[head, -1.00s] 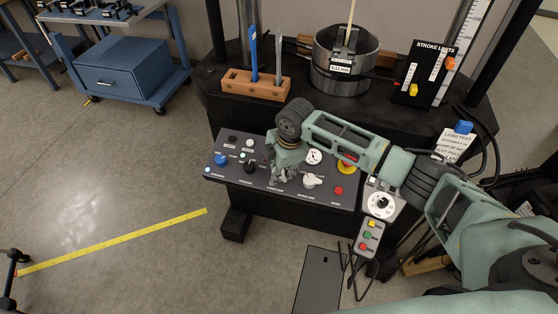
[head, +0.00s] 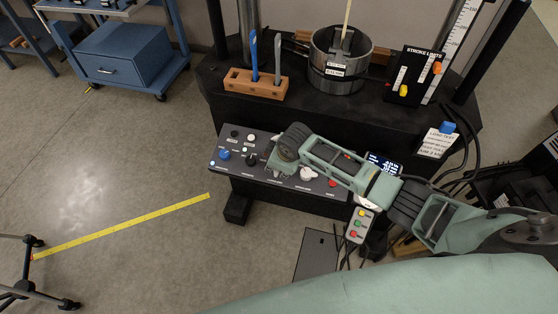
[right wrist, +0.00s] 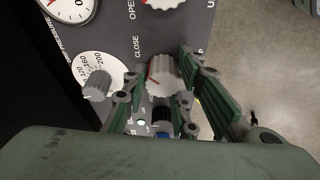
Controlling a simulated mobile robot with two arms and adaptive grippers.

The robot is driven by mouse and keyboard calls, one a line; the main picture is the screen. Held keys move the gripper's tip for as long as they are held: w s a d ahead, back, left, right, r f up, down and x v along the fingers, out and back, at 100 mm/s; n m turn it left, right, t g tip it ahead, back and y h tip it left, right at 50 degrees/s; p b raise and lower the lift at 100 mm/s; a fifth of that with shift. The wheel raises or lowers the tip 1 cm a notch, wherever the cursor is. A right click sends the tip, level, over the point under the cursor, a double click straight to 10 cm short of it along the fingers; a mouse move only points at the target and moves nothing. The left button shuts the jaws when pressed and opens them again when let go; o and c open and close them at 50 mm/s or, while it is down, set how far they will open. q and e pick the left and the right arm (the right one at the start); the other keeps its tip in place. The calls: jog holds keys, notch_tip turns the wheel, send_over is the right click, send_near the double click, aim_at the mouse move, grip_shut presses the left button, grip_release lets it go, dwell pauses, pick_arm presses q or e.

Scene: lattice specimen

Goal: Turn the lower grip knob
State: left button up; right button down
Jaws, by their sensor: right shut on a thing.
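My right gripper (head: 281,170) is down at the control panel (head: 327,189), and its fingers hide part of it. In the right wrist view, my right gripper (right wrist: 162,88) has its green-padded fingers on both sides of a pale ridged knob with a red mark, taken as the lower grip knob (right wrist: 163,72). The fingers are shut on it, and it is still on the panel. A second pale knob (right wrist: 164,3) sits above it by the words OPEN and CLOSE; a white knob also shows in the head view (head: 307,174). My left gripper is out of view.
A small dial knob (right wrist: 97,85) with a numbered scale and a gauge (right wrist: 67,8) sit left of the fingers. Blue (head: 224,155) and red (head: 332,183) buttons flank the gripper. A button pendant (head: 358,225) hangs in front.

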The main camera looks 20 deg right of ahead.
jog(key=shift+w+d+r+m, duration=0.1)
jog(key=shift+w+r+m, duration=0.35)
jog(key=shift+m, duration=0.05)
jog(key=c, duration=1.6)
grip_release()
jog(key=shift+o, duration=0.2)
jog(key=shift+s+f, duration=0.1)
jog(key=shift+f, duration=0.05)
jog(key=shift+s+f, duration=0.1)
jog(key=shift+s, duration=0.05)
jog(key=v, duration=1.2)
jog(key=shift+s, duration=0.15)
